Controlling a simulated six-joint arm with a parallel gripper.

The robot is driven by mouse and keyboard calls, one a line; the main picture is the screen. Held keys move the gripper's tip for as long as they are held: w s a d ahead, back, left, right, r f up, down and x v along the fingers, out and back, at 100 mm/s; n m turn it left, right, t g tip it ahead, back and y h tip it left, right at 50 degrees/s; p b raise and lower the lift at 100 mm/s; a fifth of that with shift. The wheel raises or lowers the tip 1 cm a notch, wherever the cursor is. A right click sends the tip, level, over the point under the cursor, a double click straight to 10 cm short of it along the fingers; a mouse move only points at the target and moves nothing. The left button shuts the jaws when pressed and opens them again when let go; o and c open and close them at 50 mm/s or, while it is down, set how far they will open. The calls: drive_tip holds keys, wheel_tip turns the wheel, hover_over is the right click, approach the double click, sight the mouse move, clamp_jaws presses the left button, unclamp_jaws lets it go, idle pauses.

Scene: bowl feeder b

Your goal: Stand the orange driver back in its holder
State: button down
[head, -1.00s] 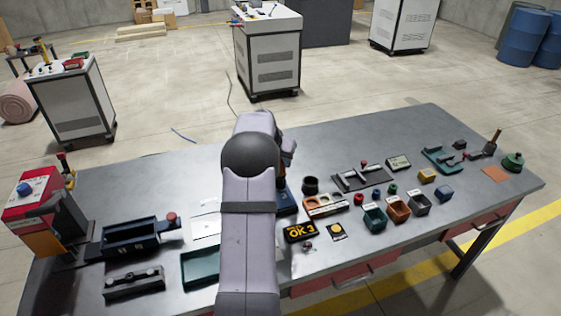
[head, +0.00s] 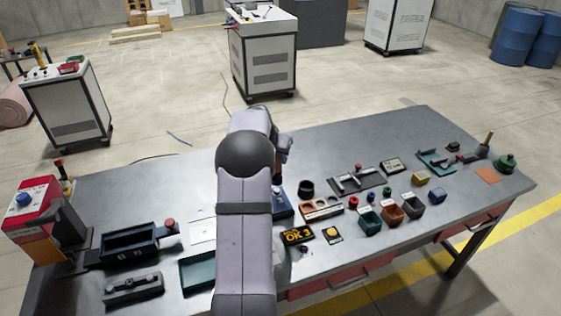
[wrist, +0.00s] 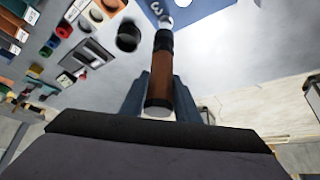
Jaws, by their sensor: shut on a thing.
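The driver (wrist: 160,80) has an orange-brown handle with dark bands and shows in the wrist view, its handle end toward the camera. My gripper (wrist: 161,97) is shut on this handle, with a finger on either side. The far end of the driver points toward a blue plate (wrist: 205,8) with a white mark; I cannot tell whether they touch. In the head view my arm hides the driver and most of my gripper. A blue block (head: 281,205) shows partly beside my arm there; I cannot tell for sure that it is the holder.
Right of my arm stand a dark round cup (head: 306,188), an orange-and-white block with round holes (head: 322,208), a black OK3 sign (head: 298,236) and several small bins (head: 369,221). Left are a navy tray (head: 129,244) and a green tray (head: 198,271).

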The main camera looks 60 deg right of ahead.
drive_tip(key=s+d+f+m, duration=0.1)
drive_tip(key=s+d+f, duration=0.15)
drive_tip(key=s, duration=0.25)
drive_tip(key=s+d+r+b, duration=0.1)
drive_tip(key=s+d+r, duration=0.2)
drive_tip(key=d+r, duration=0.2)
drive_tip(key=shift+s+g, duration=0.25)
drive_tip(key=shift+g, duration=0.15)
drive_tip(key=shift+f, duration=0.1)
wheel_tip(320, 180, down, 6)
drive_tip(key=p, duration=0.1)
drive_tip(key=shift+p, duration=0.35)
drive_tip(key=shift+f, duration=0.2)
drive_tip(key=shift+f+p, duration=0.7)
drive_tip(key=shift+f, duration=1.05)
